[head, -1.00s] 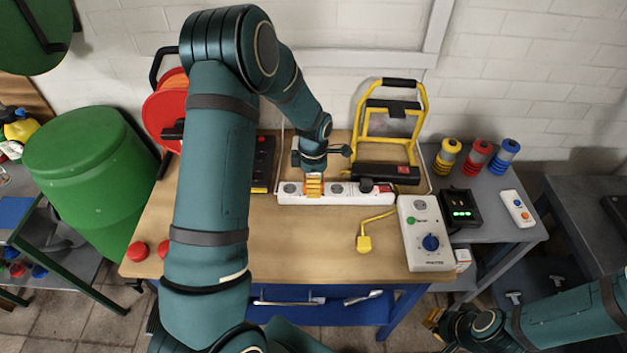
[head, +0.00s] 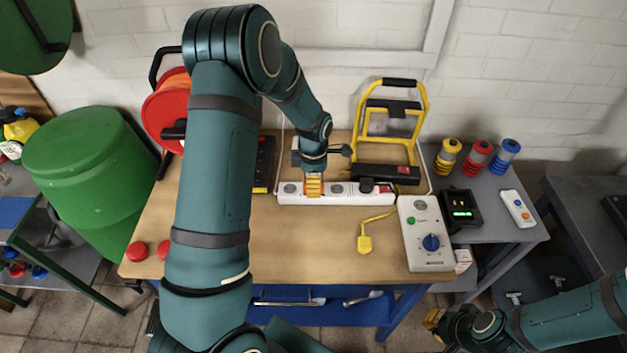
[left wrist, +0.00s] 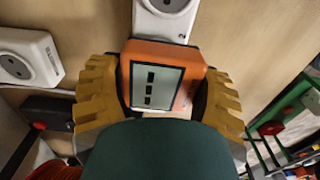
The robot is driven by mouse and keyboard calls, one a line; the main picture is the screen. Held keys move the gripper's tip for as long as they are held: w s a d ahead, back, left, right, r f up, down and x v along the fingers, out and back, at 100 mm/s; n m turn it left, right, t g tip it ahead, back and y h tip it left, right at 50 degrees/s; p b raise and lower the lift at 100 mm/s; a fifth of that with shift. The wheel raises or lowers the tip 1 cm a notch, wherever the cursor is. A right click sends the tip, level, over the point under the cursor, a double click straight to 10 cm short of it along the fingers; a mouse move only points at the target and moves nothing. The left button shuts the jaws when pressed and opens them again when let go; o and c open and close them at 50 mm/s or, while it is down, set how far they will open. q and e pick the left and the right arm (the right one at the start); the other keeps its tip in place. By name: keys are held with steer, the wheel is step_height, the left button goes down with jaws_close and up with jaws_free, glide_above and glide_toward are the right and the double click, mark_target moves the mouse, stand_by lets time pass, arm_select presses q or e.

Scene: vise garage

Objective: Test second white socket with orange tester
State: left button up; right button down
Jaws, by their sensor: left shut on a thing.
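The white power strip (head: 350,199) lies along the back of the workbench. One round socket (head: 290,189) shows left of my left gripper (head: 314,186) and another (head: 338,188) right of it. My left gripper points down at the strip between them, its yellow fingers shut on the orange tester (left wrist: 192,58). In the left wrist view the tester has a grey display with dark bars and sits against the white strip (left wrist: 163,24). The socket under it is hidden, so I cannot tell how deep it sits. My right gripper (head: 436,318) is low at the right, away from the bench.
A black plug (head: 366,185) sits in the strip, near a red switch. A yellow plug (head: 364,243) lies on the bench, left of a grey box with a blue knob (head: 427,238). A yellow work lamp (head: 422,105) stands behind. The front middle of the bench is clear.

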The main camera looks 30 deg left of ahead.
arm_select(q)
steer(key=shift+f+b, duration=0.5)
steer(key=shift+f, duration=0.1)
stand_by(0.8)
steer(key=o, duration=1.3)
step_height(320, 180, up, 12)
steer(key=shift+r, duration=0.1)
